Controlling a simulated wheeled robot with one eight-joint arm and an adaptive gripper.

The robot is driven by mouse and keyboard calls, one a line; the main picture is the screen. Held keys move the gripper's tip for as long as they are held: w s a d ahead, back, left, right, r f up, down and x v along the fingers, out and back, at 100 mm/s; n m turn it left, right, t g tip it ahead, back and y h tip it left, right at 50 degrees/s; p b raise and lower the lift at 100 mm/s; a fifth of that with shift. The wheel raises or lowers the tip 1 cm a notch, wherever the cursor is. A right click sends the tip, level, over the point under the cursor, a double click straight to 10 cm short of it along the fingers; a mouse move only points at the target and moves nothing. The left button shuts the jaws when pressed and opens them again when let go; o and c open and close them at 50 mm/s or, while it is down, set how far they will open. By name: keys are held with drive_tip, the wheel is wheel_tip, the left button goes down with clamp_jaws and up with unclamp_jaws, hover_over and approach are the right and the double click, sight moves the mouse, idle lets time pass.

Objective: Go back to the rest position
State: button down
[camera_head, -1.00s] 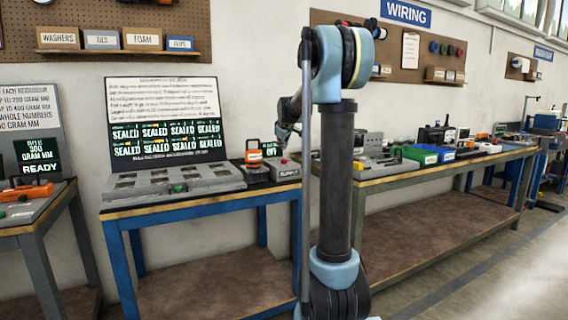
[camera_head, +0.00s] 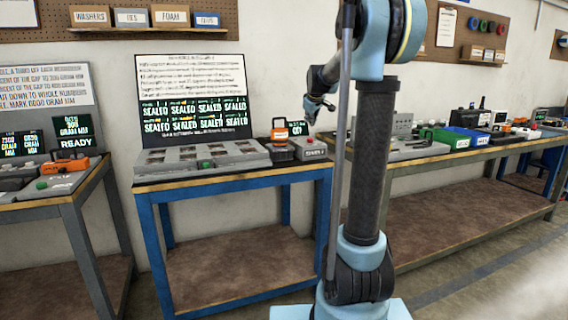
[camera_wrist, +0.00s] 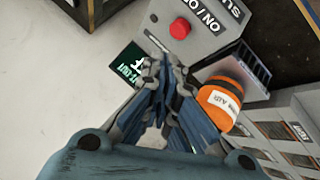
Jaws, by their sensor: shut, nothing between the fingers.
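My gripper (camera_wrist: 165,75) shows large in the wrist view, its fingers closed together with nothing between them. It points at the blue-legged bench from above.
The blue-legged bench (camera_head: 240,177) holds a grey tray unit and a board of SEALED displays (camera_head: 192,100). A second bench (camera_head: 60,190) stands at left. A long bench (camera_head: 480,150) with bins and tools runs right. Open floor (camera_head: 480,270) lies at lower right.

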drive_tip(key=s+f+m+g, duration=0.2)
drive_tip(key=s+f, duration=0.7)
drive_tip(key=s, duration=0.8)
drive_tip(key=s+f+m+g, duration=0.2)
drive_tip(key=s+f, duration=0.7)
drive_tip(key=s, duration=0.8)
drive_tip(key=s+d+f+m+g, duration=0.1)
drive_tip(key=s+f+m, duration=0.3)
drive_tip(key=s+f, duration=0.5)
drive_tip(key=s+g, duration=0.1)
drive_tip(key=s, duration=0.8)
drive_tip(key=shift+f, duration=0.4)
drive_tip(key=shift+w+f, duration=0.2)
drive_tip(key=shift+w, duration=0.3)
drive_tip(key=shift+g, duration=0.3)
